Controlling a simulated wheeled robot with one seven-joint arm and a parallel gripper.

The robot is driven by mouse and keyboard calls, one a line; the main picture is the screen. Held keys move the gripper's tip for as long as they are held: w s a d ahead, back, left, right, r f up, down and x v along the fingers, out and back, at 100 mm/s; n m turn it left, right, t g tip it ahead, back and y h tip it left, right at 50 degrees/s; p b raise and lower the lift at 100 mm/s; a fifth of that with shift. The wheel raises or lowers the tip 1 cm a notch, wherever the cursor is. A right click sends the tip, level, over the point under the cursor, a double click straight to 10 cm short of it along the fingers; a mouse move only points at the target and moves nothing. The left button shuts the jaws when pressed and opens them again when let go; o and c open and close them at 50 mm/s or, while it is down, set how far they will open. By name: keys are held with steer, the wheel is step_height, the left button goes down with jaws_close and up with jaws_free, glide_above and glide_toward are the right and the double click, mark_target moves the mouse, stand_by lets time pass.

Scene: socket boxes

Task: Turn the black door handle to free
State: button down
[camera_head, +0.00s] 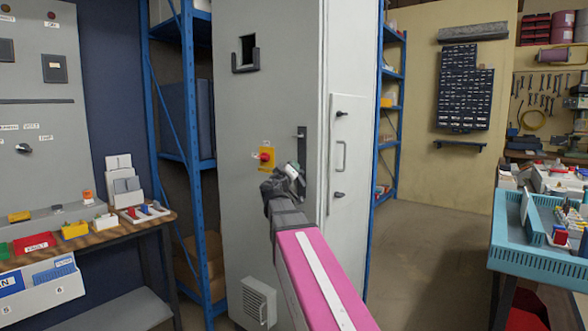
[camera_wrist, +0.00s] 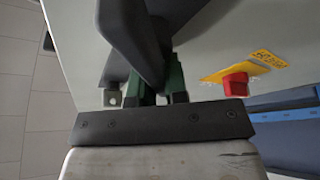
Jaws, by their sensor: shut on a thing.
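The black door handle (camera_head: 301,146) is on the front of the tall grey cabinet (camera_head: 270,90), near its right edge. In the head view my gripper (camera_head: 291,172) is up against the cabinet front at the handle's lower part and hides some of it. In the wrist view a large dark handle piece (camera_wrist: 132,30) runs down between the green fingers of my gripper (camera_wrist: 160,85). The fingers are shut on it. The handle's exact angle and its latch are hard to make out.
A red knob (camera_head: 265,157) on a yellow plate is just left of my gripper. The cabinet's right side has a white panel with a pull handle (camera_head: 341,156). A bench (camera_head: 150,217) stands at left, a teal tray (camera_head: 535,257) at right. Floor right of the cabinet is clear.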

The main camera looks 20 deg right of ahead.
steer(key=n+y, duration=0.1)
steer(key=n, duration=0.1)
steer(key=n+y, duration=0.1)
steer(key=n, duration=0.1)
steer(key=f+n, duration=0.1)
steer(key=n, duration=0.1)
steer(key=shift+w+a+y, duration=0.2)
steer(key=shift+w+y, duration=0.15)
steer(key=shift+y, duration=0.05)
steer(key=shift+f+n+g+y, duration=0.25)
steer(key=shift+f+n+g, duration=0.1)
steer(key=shift+n, duration=0.85)
steer(key=shift+f+n+g+y, duration=0.25)
steer(key=shift+n+g, duration=0.1)
steer(key=shift+n, duration=0.85)
steer(key=c, duration=1.1)
jaws_free()
steer(key=shift+c, duration=0.2)
steer(key=shift+a, duration=0.1)
steer(key=v, duration=1)
steer(key=shift+s, duration=0.3)
steer(key=shift+a, duration=0.15)
